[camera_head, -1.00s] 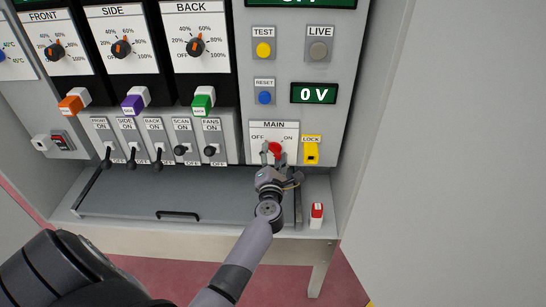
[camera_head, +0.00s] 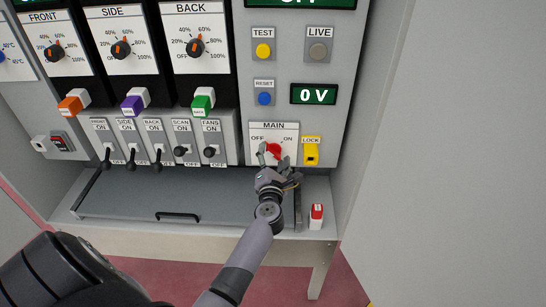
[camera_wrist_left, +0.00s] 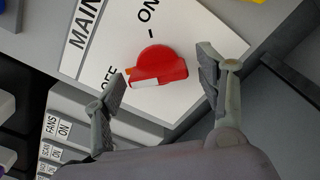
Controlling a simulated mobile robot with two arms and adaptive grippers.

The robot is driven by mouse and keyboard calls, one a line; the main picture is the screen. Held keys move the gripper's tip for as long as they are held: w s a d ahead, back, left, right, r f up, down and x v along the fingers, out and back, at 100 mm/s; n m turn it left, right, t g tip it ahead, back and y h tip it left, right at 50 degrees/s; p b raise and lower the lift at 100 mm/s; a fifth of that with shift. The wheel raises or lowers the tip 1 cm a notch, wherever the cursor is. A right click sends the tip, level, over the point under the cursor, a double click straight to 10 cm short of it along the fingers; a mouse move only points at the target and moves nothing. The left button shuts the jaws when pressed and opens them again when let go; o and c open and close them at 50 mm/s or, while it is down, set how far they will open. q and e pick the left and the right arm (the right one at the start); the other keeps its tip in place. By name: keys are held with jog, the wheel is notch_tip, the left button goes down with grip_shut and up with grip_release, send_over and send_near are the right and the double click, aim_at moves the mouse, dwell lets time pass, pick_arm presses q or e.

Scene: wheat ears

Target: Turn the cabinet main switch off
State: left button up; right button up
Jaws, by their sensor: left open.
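The MAIN switch is a red knob (camera_head: 274,148) on a white plate (camera_head: 287,130) marked OFF at left and ON at right. In the left wrist view the red knob (camera_wrist_left: 160,68) has a raised bar with a white stripe, and an orange mark at its OFF-side end. My left gripper (camera_head: 270,156) is in front of the switch and partly covers it. It is open; in the left wrist view its fingers (camera_wrist_left: 161,72) stand on either side of the knob, with a visible gap on each side. My right gripper is not in view.
A yellow LOCK piece (camera_head: 311,153) sits close right of the switch. A FANS toggle (camera_head: 211,151) is to the left. A red-and-white block (camera_head: 317,216) stands on the ledge at right. A grey panel with a handle (camera_head: 177,215) lies below.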

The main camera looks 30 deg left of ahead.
pick_arm(q)
jog(key=v, duration=1.2)
dwell(0.5)
jog(key=d+f+m+h, duration=0.35)
jog(key=f+m, duration=0.25)
jog(key=f, duration=0.2)
jog(key=d+f+m+h, duration=0.3)
jog(key=d+f+m, duration=0.25)
jog(key=f, duration=0.25)
jog(key=s+d+f+m+g+h, duration=0.2)
jog(key=s+f+m, duration=0.35)
jog(key=f, duration=0.35)
jog(key=s+d+f+m+g+h, duration=0.2)
jog(key=s+d+f+m, duration=0.1)
jog(key=s+f+m, duration=0.4)
jog(key=s+a+f+m+g, duration=0.2)
jog(key=s+f, duration=0.4)
jog(key=s, duration=0.4)
jog(key=s+a+f+m+g, duration=0.2)
jog(key=s+f+m+g, duration=0.2)
jog(key=s, duration=0.6)
jog(key=s+a+f+m+g, duration=0.2)
jog(key=s+f+m+g, duration=0.2)
jog(key=s+f, duration=0.5)
jog(key=shift+s+m+y, duration=0.45)
jog(key=shift+s+m, duration=0.3)
jog(key=shift+m, duration=0.25)
